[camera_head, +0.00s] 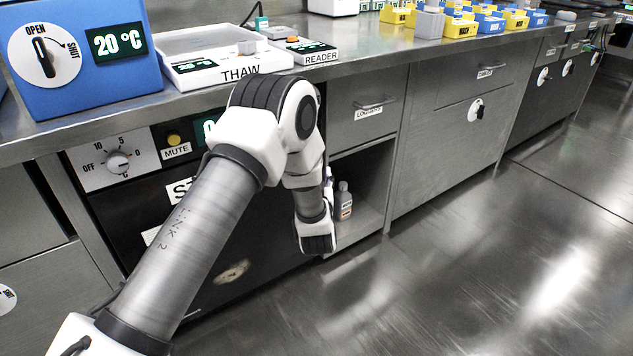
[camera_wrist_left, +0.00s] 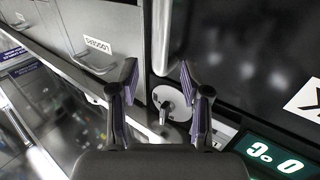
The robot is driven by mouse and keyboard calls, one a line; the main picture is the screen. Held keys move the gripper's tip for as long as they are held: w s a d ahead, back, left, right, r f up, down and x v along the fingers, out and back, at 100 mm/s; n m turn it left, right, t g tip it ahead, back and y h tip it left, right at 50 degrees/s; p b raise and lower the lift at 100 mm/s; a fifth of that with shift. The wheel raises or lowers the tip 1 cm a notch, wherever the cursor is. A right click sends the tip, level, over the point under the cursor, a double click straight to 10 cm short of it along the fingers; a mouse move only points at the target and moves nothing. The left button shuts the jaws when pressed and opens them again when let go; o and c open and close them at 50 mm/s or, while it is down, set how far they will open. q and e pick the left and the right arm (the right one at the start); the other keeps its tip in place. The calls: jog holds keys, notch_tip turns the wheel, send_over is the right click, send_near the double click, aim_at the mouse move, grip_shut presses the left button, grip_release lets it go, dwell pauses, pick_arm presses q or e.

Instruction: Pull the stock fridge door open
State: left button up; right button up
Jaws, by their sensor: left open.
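The stock fridge (camera_head: 265,235) is a dark front under the bench in the head view, its label partly hidden by my left arm. Its dark door (camera_wrist_left: 245,50) fills the right of the left wrist view, with a pale vertical bar (camera_wrist_left: 164,40) at its edge that may be the handle. My left gripper (camera_wrist_left: 158,80) is open and empty, its fingers spread in front of that edge. A round white plate with a small knob (camera_wrist_left: 163,108) shows between the fingers. In the head view my left wrist (camera_head: 316,237) hangs before the fridge's right side; the fingers are hidden there. The door looks shut.
A control dial (camera_head: 117,161) sits at the fridge's upper left. A loggers drawer (camera_head: 368,105) and an open shelf with a bottle (camera_head: 344,203) adjoin on the right. The bench top holds a thaw tray (camera_head: 215,50) and a blue box (camera_head: 85,50). The floor (camera_head: 480,270) is clear.

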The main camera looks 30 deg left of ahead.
pick_arm(q)
jog(key=b+x, duration=0.2)
jog(key=x, duration=0.5)
grip_shut()
